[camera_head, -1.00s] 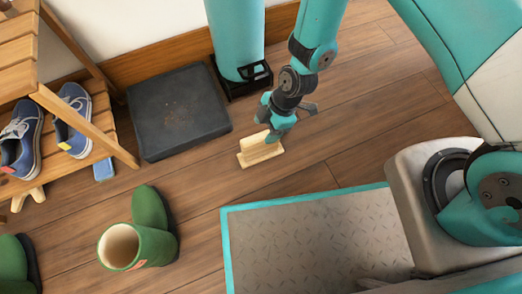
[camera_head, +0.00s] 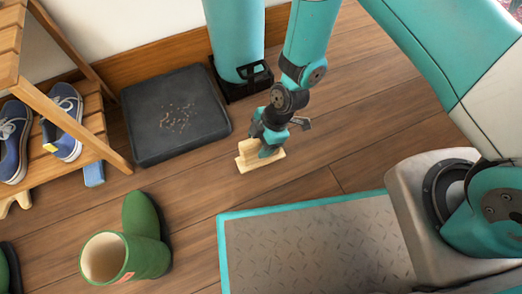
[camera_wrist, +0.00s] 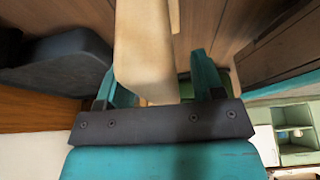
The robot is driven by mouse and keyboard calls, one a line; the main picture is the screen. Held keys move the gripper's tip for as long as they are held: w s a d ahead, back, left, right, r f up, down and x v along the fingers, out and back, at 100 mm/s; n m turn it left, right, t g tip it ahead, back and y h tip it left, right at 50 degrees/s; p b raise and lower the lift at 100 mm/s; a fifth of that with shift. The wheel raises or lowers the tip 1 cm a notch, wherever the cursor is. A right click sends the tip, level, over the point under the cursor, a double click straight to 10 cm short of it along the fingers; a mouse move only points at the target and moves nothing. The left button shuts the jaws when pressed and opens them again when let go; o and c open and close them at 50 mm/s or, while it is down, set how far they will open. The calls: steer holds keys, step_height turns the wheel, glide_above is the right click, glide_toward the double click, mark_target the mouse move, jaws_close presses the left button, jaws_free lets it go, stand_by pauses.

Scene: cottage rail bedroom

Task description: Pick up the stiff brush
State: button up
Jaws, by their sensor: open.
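The stiff brush (camera_head: 246,153) is a pale wooden piece with a flat base and a raised block, lying on the plank floor to the right of the dark mat. My gripper (camera_head: 266,148) is right over it, pointing down, and covers part of its right side. In the wrist view the brush (camera_wrist: 145,45) is large and pale, reaching down between my two teal fingers (camera_wrist: 162,82). The fingers are apart on either side of it, and the view does not show them pressed against it. The brush's lower side is hidden.
A dark mat (camera_head: 160,135) with brown crumbs (camera_head: 177,119) lies by the wall. A teal column in a black base (camera_head: 243,88) stands behind. A shoe rack (camera_head: 112,152) with blue shoes (camera_head: 63,120), a blue block (camera_head: 93,175) and green boots (camera_head: 142,215) are at left.

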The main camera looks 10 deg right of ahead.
steer(key=shift+f, duration=0.25)
stand_by(0.3)
jaws_close()
